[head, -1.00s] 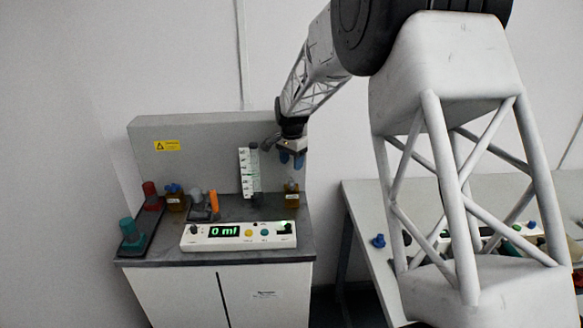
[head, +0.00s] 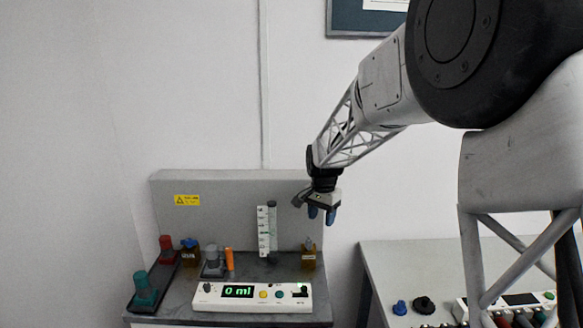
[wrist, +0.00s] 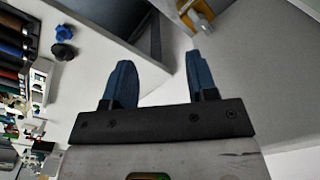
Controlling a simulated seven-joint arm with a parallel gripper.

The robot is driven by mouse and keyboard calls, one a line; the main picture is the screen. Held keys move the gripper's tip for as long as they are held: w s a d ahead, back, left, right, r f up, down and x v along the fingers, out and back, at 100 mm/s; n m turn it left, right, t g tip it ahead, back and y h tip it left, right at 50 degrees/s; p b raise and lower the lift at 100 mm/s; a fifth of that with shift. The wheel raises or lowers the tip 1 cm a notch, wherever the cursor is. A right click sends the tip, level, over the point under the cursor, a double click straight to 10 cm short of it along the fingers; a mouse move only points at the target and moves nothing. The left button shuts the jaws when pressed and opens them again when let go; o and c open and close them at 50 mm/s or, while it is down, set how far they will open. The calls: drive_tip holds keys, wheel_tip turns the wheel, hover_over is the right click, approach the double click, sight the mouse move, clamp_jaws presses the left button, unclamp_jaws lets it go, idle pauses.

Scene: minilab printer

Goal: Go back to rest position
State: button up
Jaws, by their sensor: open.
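My gripper (head: 321,214) hangs above the right end of the left bench in the head view, its blue fingers pointing down. It is open and empty. In the wrist view the two blue fingers (wrist: 160,84) stand apart with nothing between them. An amber bottle (head: 308,260) stands on the bench below the gripper, apart from it. An amber and grey item, likely this bottle, shows at the top of the wrist view (wrist: 195,14).
The left bench holds a control panel reading "0 ml" (head: 252,295), a white graduated strip (head: 263,232), an orange cylinder (head: 229,259), and red (head: 167,248) and teal (head: 145,290) items. A second table (head: 390,262) at right holds blue and black knobs. The wall space above is free.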

drive_tip(key=s+d+r+n+t, duration=0.1)
drive_tip(key=s+d+r+n, duration=0.15)
drive_tip(key=s, duration=0.85)
drive_tip(key=s+d+r+n, duration=0.1)
drive_tip(key=s+d+r, duration=0.2)
drive_tip(key=s, duration=0.9)
drive_tip(key=s+d+r+n+t, duration=0.1)
drive_tip(key=s+d+r+n, duration=0.15)
drive_tip(key=s, duration=0.85)
drive_tip(key=s+d+f+n, duration=0.1)
drive_tip(key=s+f, duration=0.2)
drive_tip(key=s, duration=0.9)
drive_tip(key=shift+s+d+n, duration=0.2)
drive_tip(key=shift+s+n, duration=0.1)
drive_tip(key=shift+s, duration=0.05)
